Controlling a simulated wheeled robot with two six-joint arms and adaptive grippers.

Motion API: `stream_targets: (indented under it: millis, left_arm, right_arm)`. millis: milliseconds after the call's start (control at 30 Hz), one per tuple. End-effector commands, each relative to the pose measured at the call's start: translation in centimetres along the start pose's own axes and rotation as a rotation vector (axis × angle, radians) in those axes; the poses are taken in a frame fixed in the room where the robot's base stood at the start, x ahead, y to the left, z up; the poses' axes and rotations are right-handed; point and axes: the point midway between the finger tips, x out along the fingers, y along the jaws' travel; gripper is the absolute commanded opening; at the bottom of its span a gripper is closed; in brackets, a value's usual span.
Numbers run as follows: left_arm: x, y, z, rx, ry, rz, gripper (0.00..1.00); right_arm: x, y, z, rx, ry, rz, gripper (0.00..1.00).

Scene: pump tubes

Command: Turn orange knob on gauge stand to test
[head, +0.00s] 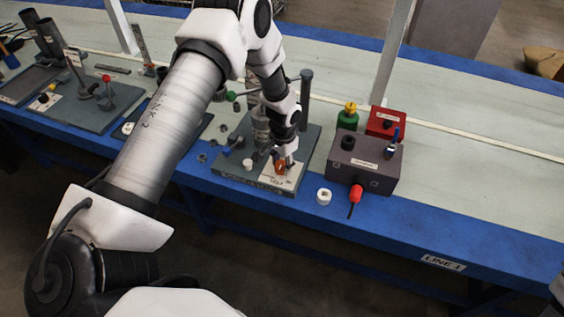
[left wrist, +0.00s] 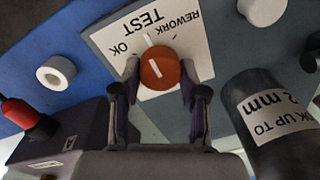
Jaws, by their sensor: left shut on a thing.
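The orange knob (left wrist: 160,68) sits on a white label plate (left wrist: 108,38) on the gauge stand, reading TEST, OK and REWORK, upside down in the left wrist view. A white line on the knob points up and slightly left, roughly toward TEST; its exact alignment is unclear. My left gripper (left wrist: 160,82) is shut on the knob, one finger on each side. In the head view, my left gripper (head: 283,158) reaches down onto the knob (head: 280,166) at the front of the stand (head: 232,180), partly hiding it. My right gripper is not in view.
A dark box (head: 365,163) with a red plug (head: 355,192) stands right of the gauge stand. A white ring (head: 324,196) lies between them near the blue table edge. A dark cylinder (left wrist: 265,115) stands beside my fingers in the left wrist view. The table at the right is clear.

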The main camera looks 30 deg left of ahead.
Motion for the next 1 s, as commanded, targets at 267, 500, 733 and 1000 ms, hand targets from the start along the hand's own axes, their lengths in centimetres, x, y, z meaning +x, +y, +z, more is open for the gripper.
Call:
stream_targets:
  millis: [267, 500, 733, 1000]
  left_arm:
    - [0.1, 0.1, 0.2, 0.019, -0.004, 0.001, 0.08]
    - [0.2, 0.1, 0.2, 0.017, -0.004, 0.001, 0.50]
    - [0.1, 0.0, 0.1, 0.017, -0.002, 0.001, 0.68]
    - [-1.4, 0.0, -0.1, 0.016, 0.002, 0.000, 0.68]
  right_arm:
    - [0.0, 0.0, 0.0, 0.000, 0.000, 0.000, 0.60]
    - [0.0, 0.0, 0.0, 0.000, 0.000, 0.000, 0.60]
    - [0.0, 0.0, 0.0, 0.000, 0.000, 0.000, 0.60]
    - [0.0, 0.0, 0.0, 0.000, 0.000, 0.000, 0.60]
